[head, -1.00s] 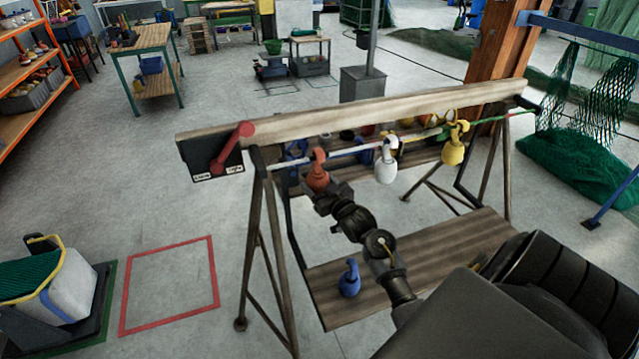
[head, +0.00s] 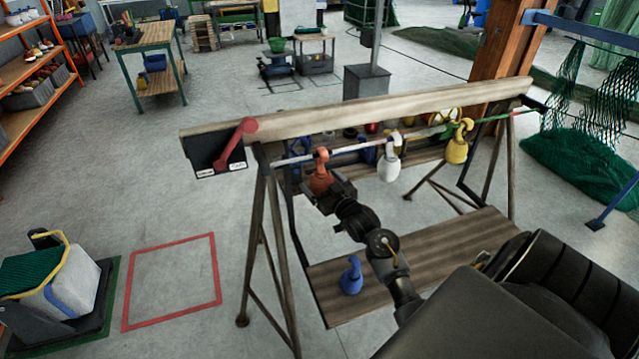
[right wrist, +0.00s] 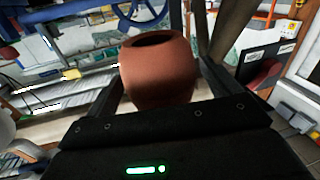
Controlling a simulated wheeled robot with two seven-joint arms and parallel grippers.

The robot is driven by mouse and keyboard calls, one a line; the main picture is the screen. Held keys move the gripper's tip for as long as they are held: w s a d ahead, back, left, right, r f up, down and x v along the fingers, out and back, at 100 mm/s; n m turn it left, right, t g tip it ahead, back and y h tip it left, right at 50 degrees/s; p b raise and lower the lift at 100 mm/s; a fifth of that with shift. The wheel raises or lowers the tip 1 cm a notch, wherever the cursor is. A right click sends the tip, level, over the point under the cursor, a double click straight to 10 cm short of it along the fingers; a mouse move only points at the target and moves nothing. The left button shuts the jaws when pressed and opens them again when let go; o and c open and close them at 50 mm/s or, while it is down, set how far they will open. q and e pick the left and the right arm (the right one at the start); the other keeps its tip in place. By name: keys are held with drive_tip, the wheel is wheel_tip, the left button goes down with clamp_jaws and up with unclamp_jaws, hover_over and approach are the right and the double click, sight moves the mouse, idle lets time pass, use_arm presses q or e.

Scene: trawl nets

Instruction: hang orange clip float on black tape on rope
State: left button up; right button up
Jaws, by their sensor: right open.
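The orange clip float (head: 320,180) hangs upright at the left part of the rope (head: 350,149), its hook at the rope. My right gripper (head: 326,190) is at the float's body from the near side. In the right wrist view the float's round body (right wrist: 160,75) stands between the two open fingers (right wrist: 158,90), with gaps beside it. Black tape under the float's hook is too small to make out. My left gripper is not in view.
A white float (head: 389,160) and a yellow float (head: 457,145) hang further right on the rope. A blue float (head: 351,276) stands on the lower plank (head: 420,262). A wooden beam (head: 350,110) runs above the rope. A red handle (head: 235,143) is at its left end.

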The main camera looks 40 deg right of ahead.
drive_tip(key=s+a+b, duration=0.1)
drive_tip(key=s+b, duration=0.1)
drive_tip(key=s, duration=0.8)
drive_tip(key=shift+s+a, duration=0.2)
drive_tip(key=shift+s, duration=0.05)
